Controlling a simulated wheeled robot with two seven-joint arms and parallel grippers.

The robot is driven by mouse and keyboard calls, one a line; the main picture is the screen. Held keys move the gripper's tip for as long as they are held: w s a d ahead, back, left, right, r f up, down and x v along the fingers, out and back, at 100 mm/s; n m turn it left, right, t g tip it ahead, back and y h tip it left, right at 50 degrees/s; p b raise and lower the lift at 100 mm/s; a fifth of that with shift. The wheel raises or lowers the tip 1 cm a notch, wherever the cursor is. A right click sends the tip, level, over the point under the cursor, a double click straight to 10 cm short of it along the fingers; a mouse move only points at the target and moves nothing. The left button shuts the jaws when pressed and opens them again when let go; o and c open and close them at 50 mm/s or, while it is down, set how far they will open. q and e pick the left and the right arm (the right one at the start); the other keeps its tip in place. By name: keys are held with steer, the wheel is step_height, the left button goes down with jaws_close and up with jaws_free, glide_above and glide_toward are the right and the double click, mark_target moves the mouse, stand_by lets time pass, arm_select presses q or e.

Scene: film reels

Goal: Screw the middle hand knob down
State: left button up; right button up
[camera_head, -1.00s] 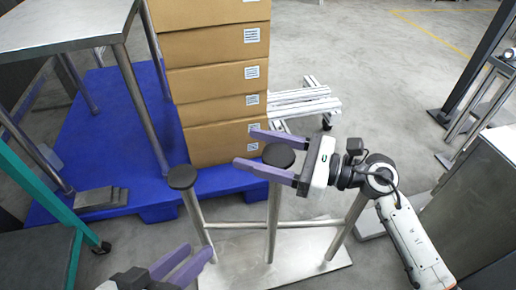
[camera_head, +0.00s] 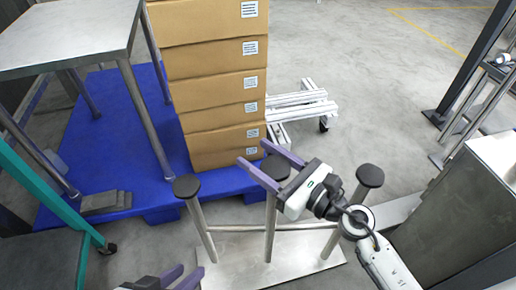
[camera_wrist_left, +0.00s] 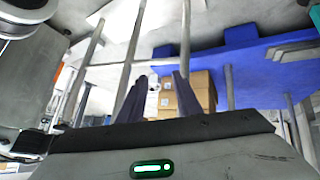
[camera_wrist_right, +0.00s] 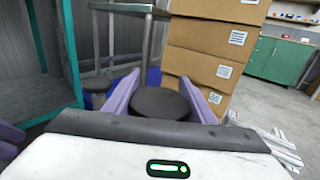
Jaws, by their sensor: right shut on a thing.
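Three dark round knobs top metal posts on a steel base plate (camera_head: 265,265): the left knob (camera_head: 186,186), the middle knob (camera_head: 275,168) and the right knob (camera_head: 370,176). My right gripper (camera_head: 253,153) is shut on the middle knob, its purple fingers on either side of it. In the right wrist view the middle knob (camera_wrist_right: 160,103) sits between both fingers, close to the palm. My left gripper (camera_head: 187,275) is open and empty, low at the bottom edge of the head view. Its fingers stand apart in the left wrist view (camera_wrist_left: 160,90).
A stack of cardboard boxes (camera_head: 210,90) stands on a blue pallet (camera_head: 110,150) behind the posts. A steel table (camera_head: 70,35) is at the upper left, a teal frame (camera_head: 50,180) at the left. A metal cabinet (camera_head: 465,220) stands at the right.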

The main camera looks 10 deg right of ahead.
arm_select(q)
steer(key=shift+s+a+r+n+t+y+p, duration=0.15)
steer(key=shift+a+r+n+t+y+p, duration=0.15)
steer(key=shift+a+p, duration=0.4)
steer(key=shift+s+a+r+n+t+y+p, duration=0.15)
steer(key=shift+a+r+p, duration=0.25)
steer(key=shift+p, duration=0.45)
arm_select(e)
steer(key=shift+w+d+r+m+t+h, duration=0.1)
steer(key=shift+d+m+t+h, duration=0.25)
steer(key=shift+m+h, duration=0.55)
steer(key=shift+w+d+f+m+t+h, duration=0.15)
steer(key=shift+m+t+h, duration=0.45)
steer(key=shift+h, duration=0.65)
steer(key=shift+w+d+r+m+t+h, duration=0.2)
steer(key=shift+m+t+h, duration=0.25)
steer(key=shift+m+h, duration=0.45)
steer(key=shift+d+h, duration=0.1)
steer(key=shift+h, duration=0.15)
steer(key=o, duration=1)
steer(key=shift+s, duration=0.1)
steer(key=shift+o, duration=0.2)
